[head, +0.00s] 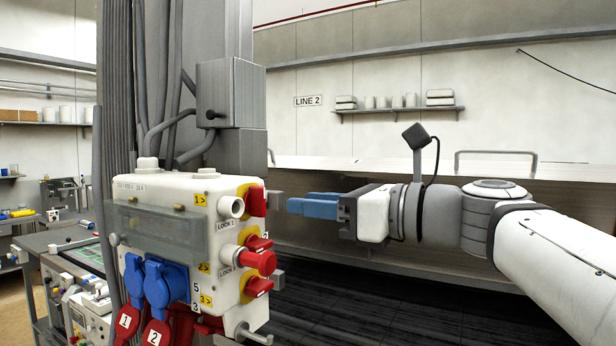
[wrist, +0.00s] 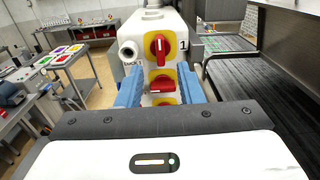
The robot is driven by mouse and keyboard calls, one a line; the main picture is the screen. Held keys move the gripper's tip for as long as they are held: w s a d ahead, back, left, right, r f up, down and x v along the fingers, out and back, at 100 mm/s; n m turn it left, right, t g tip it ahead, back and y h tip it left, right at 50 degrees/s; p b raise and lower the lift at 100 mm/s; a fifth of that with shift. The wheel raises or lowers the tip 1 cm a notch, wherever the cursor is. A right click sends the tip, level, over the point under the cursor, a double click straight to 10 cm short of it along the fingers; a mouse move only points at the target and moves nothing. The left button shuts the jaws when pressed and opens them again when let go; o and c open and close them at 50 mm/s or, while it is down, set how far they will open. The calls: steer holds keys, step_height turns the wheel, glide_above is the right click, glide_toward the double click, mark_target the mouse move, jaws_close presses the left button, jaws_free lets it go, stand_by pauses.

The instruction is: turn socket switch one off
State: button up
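A white socket box (head: 150,205) hangs on a grey column at the left of the head view. Switch one (head: 256,201), a red knob on a yellow plate, is at the top of its right side, beside the label 1. In the wrist view switch one (wrist: 160,48) has its handle upright. Below it sits a second red switch (wrist: 160,84), its handle nearer level. My gripper (head: 290,206) is to the right of the box, fingers pointing at it, with a gap to switch one. In the wrist view its blue fingers (wrist: 159,70) are apart with nothing between them.
A round grey-white lock (wrist: 128,50) sticks out left of switch one. A bench with a rail (head: 495,160) stands behind my arm.

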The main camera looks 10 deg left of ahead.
mark_target(264, 195)
steer(key=x, duration=0.2)
steer(key=p+x, duration=0.1)
steer(key=x, duration=0.2)
steer(key=p+x, duration=0.1)
steer(key=x, duration=0.1)
steer(key=shift+w+a+r, duration=0.15)
steer(key=shift+a+r, duration=0.15)
steer(key=shift+a, duration=0.1)
